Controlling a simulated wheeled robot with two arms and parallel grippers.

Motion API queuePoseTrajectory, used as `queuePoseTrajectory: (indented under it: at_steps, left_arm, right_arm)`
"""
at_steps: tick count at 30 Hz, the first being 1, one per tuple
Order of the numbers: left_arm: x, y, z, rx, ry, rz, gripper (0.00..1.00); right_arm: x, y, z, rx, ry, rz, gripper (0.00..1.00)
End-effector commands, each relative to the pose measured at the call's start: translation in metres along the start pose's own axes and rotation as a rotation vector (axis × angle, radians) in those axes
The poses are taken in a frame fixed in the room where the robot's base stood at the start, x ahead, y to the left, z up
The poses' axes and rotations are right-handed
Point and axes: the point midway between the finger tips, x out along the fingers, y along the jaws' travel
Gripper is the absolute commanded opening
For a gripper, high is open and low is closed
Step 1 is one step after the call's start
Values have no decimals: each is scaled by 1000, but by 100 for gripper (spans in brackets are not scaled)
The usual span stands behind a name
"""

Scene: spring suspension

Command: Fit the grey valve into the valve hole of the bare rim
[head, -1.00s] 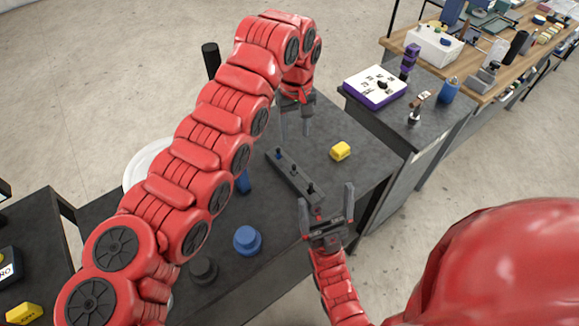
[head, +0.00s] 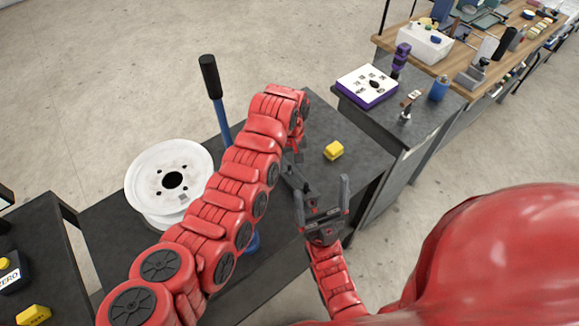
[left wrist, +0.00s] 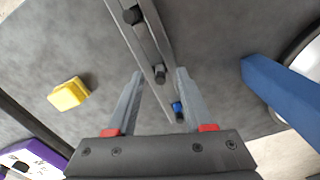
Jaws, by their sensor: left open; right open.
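The grey valve (left wrist: 159,73) stands in a dark grey holder bar (left wrist: 145,45), between a black valve (left wrist: 132,15) and a blue-topped one (left wrist: 177,109), in the left wrist view. My left gripper (left wrist: 160,75) is open, with the grey valve appearing between its fingertips; I cannot tell whether they touch it. In the head view my left arm hides most of this gripper and part of the holder. The bare white rim (head: 160,205) lies flat on the dark table at left; its valve hole is not clear. My right gripper (head: 322,190) is open and empty near the holder.
A yellow block (head: 333,150) lies right of the holder. A blue post with a black handle (head: 209,76) rises beside the rim. A blue round piece (head: 253,243) is mostly hidden by my left arm. A side table (head: 420,120) stands at right.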

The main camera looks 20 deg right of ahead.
Motion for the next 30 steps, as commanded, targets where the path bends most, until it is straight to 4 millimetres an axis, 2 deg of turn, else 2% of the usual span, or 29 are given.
queuePoseTrajectory:
  at_steps: [4,10,18,30]
  left_arm:
    - [13,0,1,0,-2,-2,52]
    - [15,0,0,-1,1,1,50]
    - [14,0,-1,-1,1,1,1]
    - [14,0,-1,-1,1,1,0]
  right_arm:
    - [6,0,-1,0,-1,0,96]
    - [5,0,-1,0,-1,0,96]
    - [5,0,-1,0,-1,0,96]
    - [5,0,-1,0,-1,0,96]
